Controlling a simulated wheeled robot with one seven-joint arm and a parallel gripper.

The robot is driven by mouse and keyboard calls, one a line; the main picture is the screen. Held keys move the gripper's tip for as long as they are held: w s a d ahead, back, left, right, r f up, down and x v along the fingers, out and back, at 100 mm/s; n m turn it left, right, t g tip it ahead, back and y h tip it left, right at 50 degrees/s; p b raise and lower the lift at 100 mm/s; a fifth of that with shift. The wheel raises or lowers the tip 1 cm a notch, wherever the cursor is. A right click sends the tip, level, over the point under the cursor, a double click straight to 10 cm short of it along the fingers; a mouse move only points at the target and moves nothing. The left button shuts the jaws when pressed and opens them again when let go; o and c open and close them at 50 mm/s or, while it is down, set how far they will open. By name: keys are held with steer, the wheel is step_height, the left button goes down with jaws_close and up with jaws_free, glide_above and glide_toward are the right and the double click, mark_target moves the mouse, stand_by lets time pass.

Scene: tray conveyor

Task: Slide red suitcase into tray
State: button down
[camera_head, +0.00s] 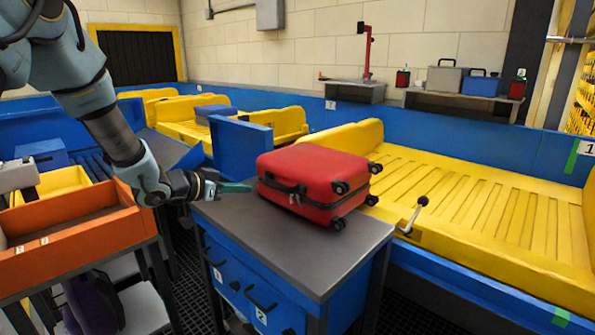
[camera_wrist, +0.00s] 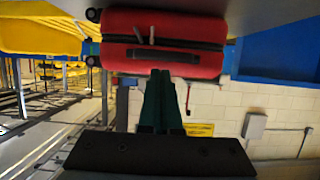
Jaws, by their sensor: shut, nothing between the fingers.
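The red suitcase (camera_head: 318,181) lies flat on the grey top of a blue workbench (camera_head: 280,251), its dark wheels pointing right toward the yellow tray (camera_head: 470,203). The tray has a ribbed floor and a raised rim, and a black-knobbed lever stands at its near left edge. My gripper (camera_head: 246,187) is shut and empty at the left end of the suitcase. Its green fingertips are at the suitcase's side; I cannot tell for sure whether they touch. In the wrist view the suitcase (camera_wrist: 165,62) shows its black handle just beyond the closed fingers (camera_wrist: 162,80).
The lever (camera_head: 417,214) stands between bench and tray. A blue upright panel (camera_head: 242,149) rises behind the bench. An orange bin (camera_head: 75,240) is at left. More yellow trays (camera_head: 185,115) stand behind. The yellow tray's floor is clear.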

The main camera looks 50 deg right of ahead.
mark_target(300, 164)
steer(key=shift+g, duration=0.3)
steer(key=shift+d+r+b+x, duration=0.15)
steer(key=shift+r+x, duration=0.3)
steer(key=shift+x, duration=2.95)
steer(key=shift+d+r+b+x, duration=0.2)
steer(key=shift+r+x, duration=0.25)
steer(key=shift+x, duration=2.95)
steer(key=shift+d+r+b+x, duration=0.15)
steer(key=shift+r+x, duration=0.25)
steer(key=shift+x, duration=3)
steer(key=shift+d+p, duration=2.6)
steer(key=shift+d, duration=1.9)
steer(key=shift+s+a+r+p, duration=0.1)
steer(key=shift+a+r+p, duration=0.2)
steer(key=shift+a+r, duration=0.6)
steer(key=shift+s+a+r+p, duration=0.1)
steer(key=shift+a+r+p, duration=0.2)
steer(key=shift+a+r, duration=0.65)
steer(key=shift+s+a+r+p, duration=0.1)
steer(key=shift+a+r+p, duration=0.35)
steer(key=shift+a, duration=0.75)
steer(key=shift+w+r, duration=0.15)
